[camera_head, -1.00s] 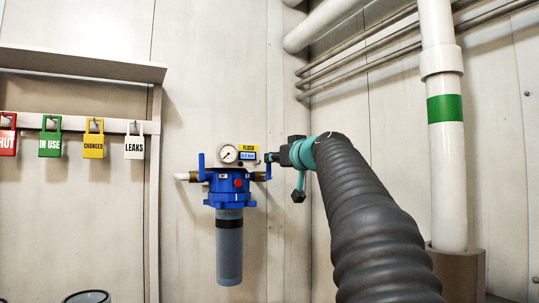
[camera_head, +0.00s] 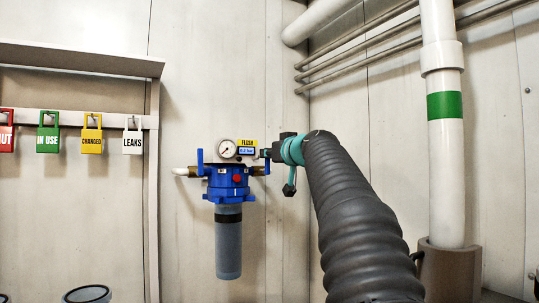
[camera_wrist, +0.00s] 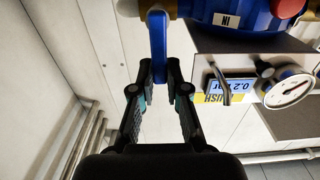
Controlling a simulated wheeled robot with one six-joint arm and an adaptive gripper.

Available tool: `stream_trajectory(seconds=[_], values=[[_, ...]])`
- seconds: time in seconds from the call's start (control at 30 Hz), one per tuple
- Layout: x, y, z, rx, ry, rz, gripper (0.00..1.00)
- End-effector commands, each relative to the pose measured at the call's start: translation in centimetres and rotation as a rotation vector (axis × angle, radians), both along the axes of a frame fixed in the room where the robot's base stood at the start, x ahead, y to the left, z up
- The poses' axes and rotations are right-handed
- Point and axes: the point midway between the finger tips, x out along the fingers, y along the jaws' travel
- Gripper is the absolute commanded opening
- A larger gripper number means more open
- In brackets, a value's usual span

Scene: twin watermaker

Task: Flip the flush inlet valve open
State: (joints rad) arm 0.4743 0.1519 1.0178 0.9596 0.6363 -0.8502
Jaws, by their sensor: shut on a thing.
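The blue filter housing (camera_head: 229,181) is mounted on the wall, with a grey cylinder below it. A blue valve lever (camera_head: 267,166) is on its right fitting, beneath the yellow FLUSH label (camera_head: 247,142). My gripper (camera_head: 264,154) reaches in from the right at this lever and partly hides it. In the wrist view the lever (camera_wrist: 158,42) stands between my fingertips, and my gripper (camera_wrist: 159,72) is shut on its end. A second blue lever (camera_head: 200,161) stands upright on the left fitting.
A round gauge (camera_head: 227,149) and a small blue display reading 0.2 bar (camera_head: 246,151) sit above the housing, close to my gripper. Coloured tags (camera_head: 91,134) hang on a rack at the left. A white pipe (camera_head: 445,160) with a green band stands at the right.

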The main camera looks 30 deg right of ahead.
Motion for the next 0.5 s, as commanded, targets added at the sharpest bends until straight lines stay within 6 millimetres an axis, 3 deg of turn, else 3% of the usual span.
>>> stream_trajectory(seconds=[0.27, 0.5], values=[[0.0, -0.5, 0.0, 0.085, 0.004, 0.0, 0.0], [0.0, -1.4, -0.1, 0.267, 0.008, -0.001, 0.0]])
